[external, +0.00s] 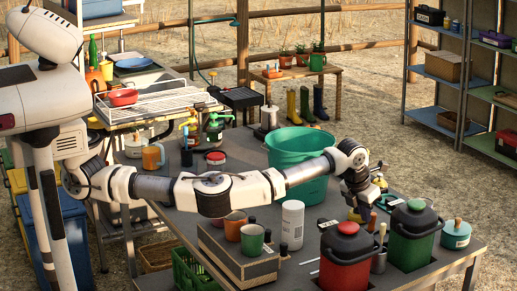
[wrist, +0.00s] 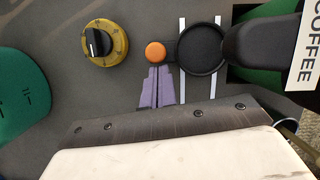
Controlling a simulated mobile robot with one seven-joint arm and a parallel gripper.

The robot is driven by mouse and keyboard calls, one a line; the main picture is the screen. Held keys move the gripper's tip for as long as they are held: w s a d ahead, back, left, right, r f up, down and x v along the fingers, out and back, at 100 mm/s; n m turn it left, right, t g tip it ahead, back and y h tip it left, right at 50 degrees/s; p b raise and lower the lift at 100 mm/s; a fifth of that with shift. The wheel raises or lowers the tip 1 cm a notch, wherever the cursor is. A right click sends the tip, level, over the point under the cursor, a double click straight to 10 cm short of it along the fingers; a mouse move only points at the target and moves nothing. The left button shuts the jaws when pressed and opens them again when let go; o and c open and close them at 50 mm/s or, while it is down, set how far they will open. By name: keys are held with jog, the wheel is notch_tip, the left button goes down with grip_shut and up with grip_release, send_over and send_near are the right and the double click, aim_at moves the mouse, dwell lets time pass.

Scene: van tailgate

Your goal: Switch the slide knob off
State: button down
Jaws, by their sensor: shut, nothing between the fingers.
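In the wrist view, a small orange round knob (wrist: 155,52) sits beside a black round dish (wrist: 201,48) that lies across two white strips. I cannot tell for sure whether it is the slide knob. A yellow dial (wrist: 121,43) with a black grip knob is to its left. My gripper (wrist: 157,72) has its purple fingers shut and empty, with the tips just below the orange knob in the picture. I cannot tell whether they touch it. In the external view, my gripper (external: 366,210) points down at the table, and the orange knob cannot be made out.
A green lidded canister (external: 413,232) and a red one (external: 346,258) stand close on the near side. A green tub (external: 297,152) stands behind my arm. A white cylinder (external: 292,224) and a box of cups (external: 240,262) stand to the left on the table.

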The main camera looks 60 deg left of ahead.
jog(key=shift+w+r, duration=0.1)
jog(key=shift+w, duration=0.2)
jog(key=shift+s+r+p, duration=0.1)
jog(key=shift+r+p, duration=0.35)
jog(key=shift+r, duration=0.15)
jog(key=p+v, duration=0.3)
jog(key=v, duration=0.5)
jog(key=shift+s+r+p, duration=0.25)
jog(key=shift+s+p, duration=0.05)
jog(key=shift+p, duration=0.1)
